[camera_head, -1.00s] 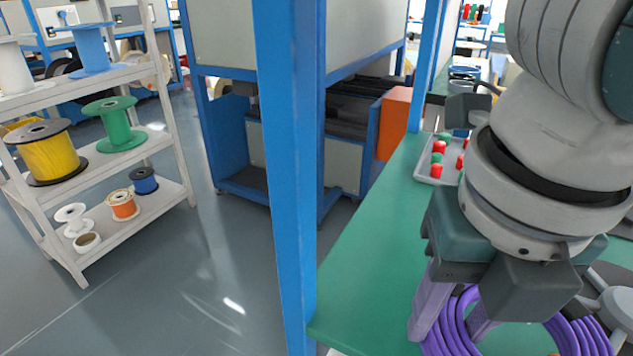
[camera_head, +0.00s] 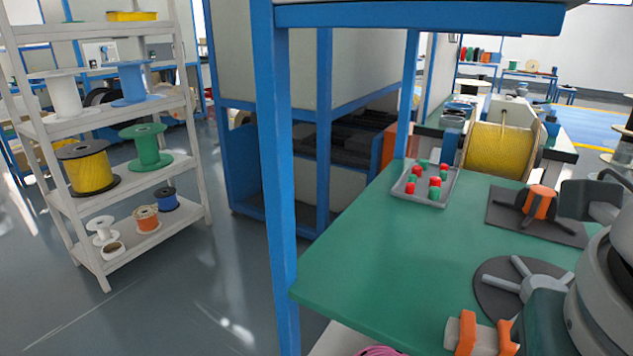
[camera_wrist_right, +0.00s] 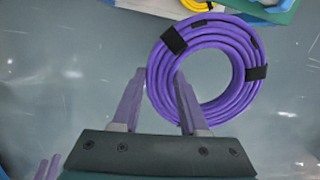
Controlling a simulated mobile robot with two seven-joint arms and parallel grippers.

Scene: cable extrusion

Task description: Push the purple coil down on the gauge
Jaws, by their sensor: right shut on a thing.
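The purple coil (camera_wrist_right: 237,75), bound with black straps, shows in the right wrist view against the grey floor. My right gripper (camera_wrist_right: 160,75) has its two pale purple fingers on either side of the coil's left rim, shut on it. In the head view this gripper and the coil are not clearly visible; part of my right arm (camera_head: 602,285) shows at the right edge. On the green table, a grey round fixture with spokes (camera_head: 515,285) and an orange-hubbed fixture (camera_head: 540,203) stand empty; I cannot tell which is the gauge.
The green table (camera_head: 400,270) has a grey tray (camera_head: 408,190) of red and green pieces and a large yellow spool (camera_head: 497,150) behind. Orange-and-grey pieces (camera_head: 466,332) show at its front. A blue post (camera_head: 278,200) stands left. A white shelf rack (camera_head: 130,175) holds spools.

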